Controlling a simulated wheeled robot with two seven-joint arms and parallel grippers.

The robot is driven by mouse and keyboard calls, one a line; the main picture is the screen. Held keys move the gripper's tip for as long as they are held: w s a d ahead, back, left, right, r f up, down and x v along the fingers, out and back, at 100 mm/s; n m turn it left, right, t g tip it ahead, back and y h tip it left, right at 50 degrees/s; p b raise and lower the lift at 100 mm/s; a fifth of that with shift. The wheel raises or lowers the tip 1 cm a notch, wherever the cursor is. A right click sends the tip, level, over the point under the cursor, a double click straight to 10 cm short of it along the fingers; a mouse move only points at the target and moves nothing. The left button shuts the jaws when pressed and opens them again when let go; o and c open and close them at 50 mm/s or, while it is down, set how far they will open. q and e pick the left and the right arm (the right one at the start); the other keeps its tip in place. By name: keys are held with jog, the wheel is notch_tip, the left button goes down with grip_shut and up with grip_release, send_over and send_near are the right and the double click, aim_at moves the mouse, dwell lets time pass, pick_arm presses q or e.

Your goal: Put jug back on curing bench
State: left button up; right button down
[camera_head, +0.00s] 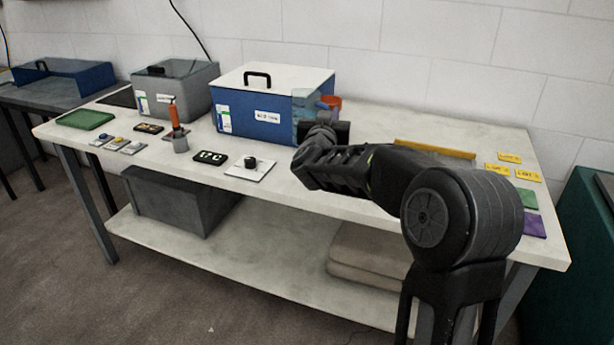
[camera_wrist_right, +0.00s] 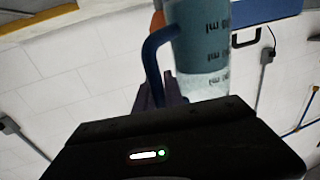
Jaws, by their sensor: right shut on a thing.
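A jug (camera_head: 306,107) with a translucent blue body shows in the head view in front of the right end of the blue box. The right wrist view shows the jug (camera_wrist_right: 203,45) close up and upside down, with ml marks, a clear band and a blue handle (camera_wrist_right: 152,62). My right gripper (camera_head: 322,130) is shut on the jug at its handle side; the fingertips are partly hidden. The curing bench (camera_head: 385,122) is a long pale-topped table. I cannot tell whether the jug touches its top. My left gripper is not in view.
A blue box (camera_head: 250,122) with a white lid and a grey box (camera_head: 175,90) stand at the back. An orange-red item (camera_head: 331,102) is beside the jug. A white plate with a black knob (camera_head: 250,167) lies in front. A yellow bar (camera_head: 435,149) lies right.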

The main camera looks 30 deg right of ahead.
notch_tip(320, 180, down, 5)
jog(key=shift+r+b, duration=0.1)
jog(key=shift+b, duration=0.55)
jog(key=shift+f+b, duration=0.65)
jog(key=shift+f, duration=1.9)
jog(key=shift+f, duration=0.2)
jog(key=c, duration=1.4)
grip_release()
jog(key=shift+c, duration=0.2)
